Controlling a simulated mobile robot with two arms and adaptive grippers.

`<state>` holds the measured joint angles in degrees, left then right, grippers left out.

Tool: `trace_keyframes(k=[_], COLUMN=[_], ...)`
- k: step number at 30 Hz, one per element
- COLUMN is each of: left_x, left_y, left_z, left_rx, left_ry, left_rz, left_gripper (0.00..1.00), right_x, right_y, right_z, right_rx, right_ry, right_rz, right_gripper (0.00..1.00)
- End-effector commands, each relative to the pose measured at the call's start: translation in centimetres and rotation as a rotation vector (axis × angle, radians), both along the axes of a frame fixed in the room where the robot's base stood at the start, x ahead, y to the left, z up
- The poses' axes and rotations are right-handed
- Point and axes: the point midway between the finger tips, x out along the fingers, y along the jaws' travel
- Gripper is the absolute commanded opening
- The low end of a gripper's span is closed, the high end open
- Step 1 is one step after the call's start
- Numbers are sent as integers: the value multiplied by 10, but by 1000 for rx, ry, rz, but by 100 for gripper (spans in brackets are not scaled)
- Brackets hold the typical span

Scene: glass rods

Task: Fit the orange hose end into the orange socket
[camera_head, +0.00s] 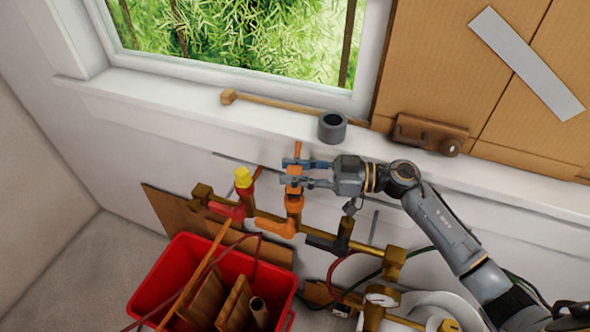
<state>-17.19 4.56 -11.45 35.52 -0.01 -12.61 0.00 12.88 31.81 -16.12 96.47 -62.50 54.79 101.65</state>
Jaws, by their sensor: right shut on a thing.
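My right gripper (288,172) reaches in from the right, its two fingers pointing left. The orange socket (274,227) is on the brass pipe (312,236), just below the held piece. In this view the hose end's lower tip overlaps the socket area; I cannot tell whether it is seated or only in front of it. My left gripper is not in view.
Beside the socket are a red fitting with a yellow top (243,178) and a black fitting (325,241). A red bin (152,296) holding wooden pieces stands below.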

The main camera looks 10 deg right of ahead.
Motion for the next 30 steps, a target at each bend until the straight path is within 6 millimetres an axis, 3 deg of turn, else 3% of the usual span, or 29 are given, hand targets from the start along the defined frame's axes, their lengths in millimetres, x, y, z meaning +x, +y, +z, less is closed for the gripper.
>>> trace_keyframes(k=[30], left_x=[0], left_y=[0], left_z=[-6], left_rx=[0], left_ry=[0], left_rz=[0], left_gripper=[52], right_x=[0], right_y=[0], right_z=[-15], right_rx=[1], right_ry=[0], right_rz=[0], right_gripper=[0])
